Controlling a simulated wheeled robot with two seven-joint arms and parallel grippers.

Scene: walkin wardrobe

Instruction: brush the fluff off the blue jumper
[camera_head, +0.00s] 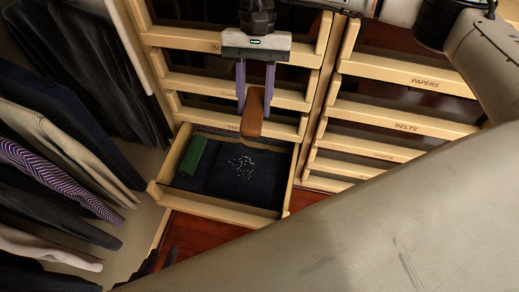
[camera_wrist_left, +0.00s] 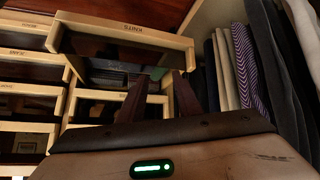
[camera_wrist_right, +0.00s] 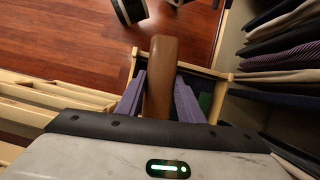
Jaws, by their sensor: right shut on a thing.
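The blue jumper (camera_head: 233,184) lies folded, dark navy, in an open drawer (camera_head: 220,208). White specks of fluff (camera_head: 243,165) are scattered on it. My right gripper (camera_head: 254,106) is shut on a brown brush (camera_head: 253,122), which hangs above the drawer's back part, apart from the jumper. The brush also shows between the purple fingers in the right wrist view (camera_wrist_right: 161,70), where the jumper cannot be made out. My left gripper (camera_wrist_left: 161,78) shows only in its wrist view, its brown fingers apart and empty, with a drawer labelled KNITS (camera_wrist_left: 130,35) beyond.
A green rolled item (camera_head: 191,157) lies left of the jumper in the drawer. Hanging clothes (camera_head: 60,160) fill the left side. Closed drawers labelled PAPERS (camera_head: 425,83) and BELTS (camera_head: 405,127) stand at right. Red wooden floor (camera_head: 205,238) is clear in front of the open drawer.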

